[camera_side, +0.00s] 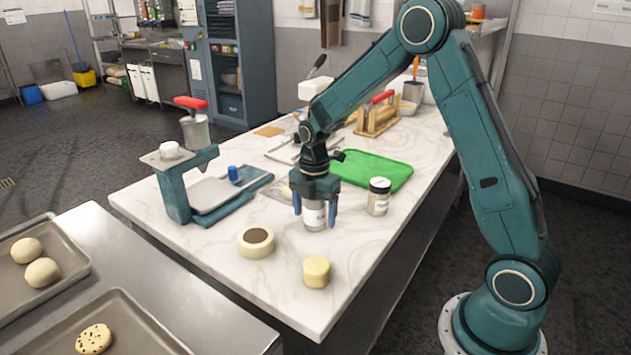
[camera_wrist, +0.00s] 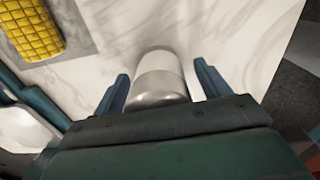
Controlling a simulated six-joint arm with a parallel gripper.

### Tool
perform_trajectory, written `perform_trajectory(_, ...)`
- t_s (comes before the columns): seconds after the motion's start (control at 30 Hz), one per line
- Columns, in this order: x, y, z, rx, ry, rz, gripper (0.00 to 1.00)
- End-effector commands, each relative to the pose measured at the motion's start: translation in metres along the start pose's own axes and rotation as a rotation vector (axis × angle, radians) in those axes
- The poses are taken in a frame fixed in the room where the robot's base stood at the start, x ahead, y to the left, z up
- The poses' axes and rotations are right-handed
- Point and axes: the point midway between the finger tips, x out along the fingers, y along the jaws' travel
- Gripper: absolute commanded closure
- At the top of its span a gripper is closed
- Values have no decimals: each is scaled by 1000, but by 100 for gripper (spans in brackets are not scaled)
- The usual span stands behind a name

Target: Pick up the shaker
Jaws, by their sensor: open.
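The shaker (camera_side: 314,216), a small cylinder with a pale label, stands upright on the marble table. In the wrist view the shaker (camera_wrist: 160,80) shows a silvery metal end and a white body. My gripper (camera_side: 315,207) points down over it, with one blue finger on each side. In the wrist view my gripper (camera_wrist: 162,88) is open, and gaps show between the shaker and both fingers. The shaker's upper part is hidden by my gripper in the side view.
A cream ring-shaped item (camera_side: 256,243) and a yellow cylinder (camera_side: 316,272) sit in front. A teal press (camera_side: 178,190) stands left. A yellow textured block (camera_wrist: 30,26) lies nearby.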

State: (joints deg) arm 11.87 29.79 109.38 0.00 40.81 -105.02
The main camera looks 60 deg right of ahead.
Motion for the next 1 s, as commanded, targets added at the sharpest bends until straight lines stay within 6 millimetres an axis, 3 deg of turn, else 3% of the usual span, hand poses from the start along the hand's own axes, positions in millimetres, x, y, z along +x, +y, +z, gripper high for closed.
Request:
perform_trajectory(0.4, 0, 0, 0, 0, 0, 0, 25)
perform_trajectory(0.7, -1, 0, 0, 0, 0, 1, 78)
perform_trajectory(1.0, -2, 0, 0, 0, 0, 1, 78)
